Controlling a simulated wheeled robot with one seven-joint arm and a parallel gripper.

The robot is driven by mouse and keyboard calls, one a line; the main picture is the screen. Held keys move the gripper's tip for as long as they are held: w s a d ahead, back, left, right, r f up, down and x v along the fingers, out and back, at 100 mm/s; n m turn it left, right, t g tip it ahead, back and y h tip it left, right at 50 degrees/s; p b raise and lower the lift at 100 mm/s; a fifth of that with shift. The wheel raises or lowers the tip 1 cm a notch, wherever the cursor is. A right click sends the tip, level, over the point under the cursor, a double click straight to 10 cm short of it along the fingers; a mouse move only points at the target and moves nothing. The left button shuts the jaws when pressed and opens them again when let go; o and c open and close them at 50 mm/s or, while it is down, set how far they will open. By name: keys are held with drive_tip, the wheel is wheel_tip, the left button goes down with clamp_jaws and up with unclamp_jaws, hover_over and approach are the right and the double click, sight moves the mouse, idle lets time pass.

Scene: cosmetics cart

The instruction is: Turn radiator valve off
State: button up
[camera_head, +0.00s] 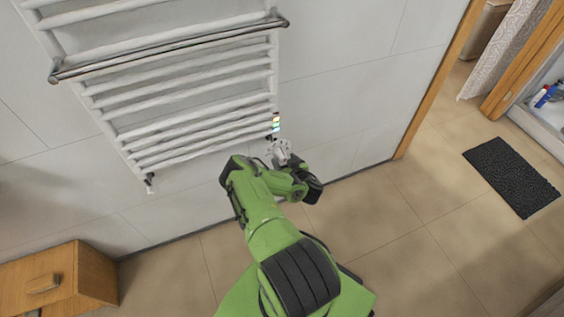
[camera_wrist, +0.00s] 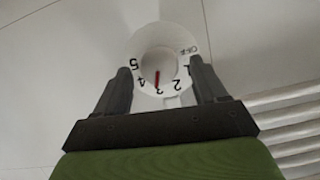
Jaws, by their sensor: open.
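The radiator valve (camera_wrist: 172,45) is a round white dial in the wrist view, with black numbers and an OFF mark around its rim. A red line on it points down in the picture, between the 4 and the 2. My gripper (camera_wrist: 160,66) is open, with one dark finger at each side of the dial's lower half. Whether the fingers touch the dial I cannot tell. In the head view my gripper (camera_head: 282,156) is at the lower right corner of the white radiator (camera_head: 190,105), and the valve is largely hidden there.
A towel bar (camera_head: 170,47) sticks out across the radiator's upper part. Small coloured labels (camera_head: 276,123) show at its right edge. A wooden cabinet (camera_head: 45,283) stands at lower left. The tiled floor to the right is clear up to a dark mat (camera_head: 510,177).

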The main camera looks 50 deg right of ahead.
sight(284, 160)
drive_tip(key=shift+b+x, duration=0.3)
drive_tip(key=shift+x, duration=1.2)
drive_tip(key=c, duration=1)
drive_tip(key=shift+o, duration=0.2)
